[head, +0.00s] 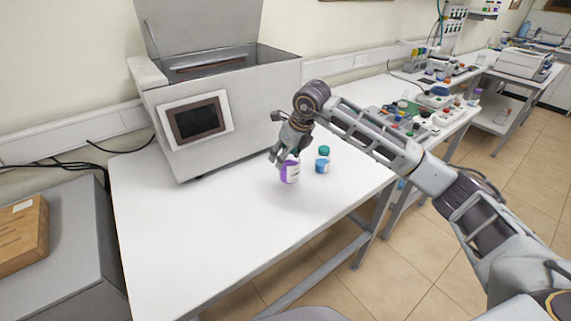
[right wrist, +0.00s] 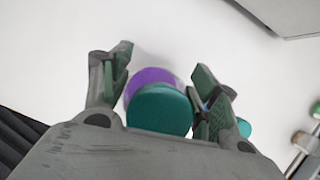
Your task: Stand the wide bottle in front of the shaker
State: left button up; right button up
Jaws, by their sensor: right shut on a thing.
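The wide bottle (head: 290,172), with a purple body, white label and teal cap, is near the table's right part. My right gripper (head: 284,152) is over its top and shut on it. In the right wrist view the bottle's teal cap (right wrist: 160,109) and purple shoulder lie between the two fingers (right wrist: 158,92). The bottle looks upright; I cannot tell whether its base touches the table. The shaker (head: 215,110) is a big grey box with a raised lid and a dark screen, left of and behind the bottle. My left gripper is out of view.
A blue bottle (head: 322,162) with a teal cap stands close to the right of the held bottle. The white table (head: 190,235) is clear in front of the shaker. A second bench (head: 440,128) with lab items stands at the right.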

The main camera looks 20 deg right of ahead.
jog(key=shift+f, duration=1.85)
jog(key=o, duration=1.3)
jog(key=shift+f, duration=0.1)
jog(key=v, duration=1.1)
jog(key=shift+r, duration=0.25)
jog(key=shift+s+d+r, duration=0.1)
jog(key=shift+r, duration=0.25)
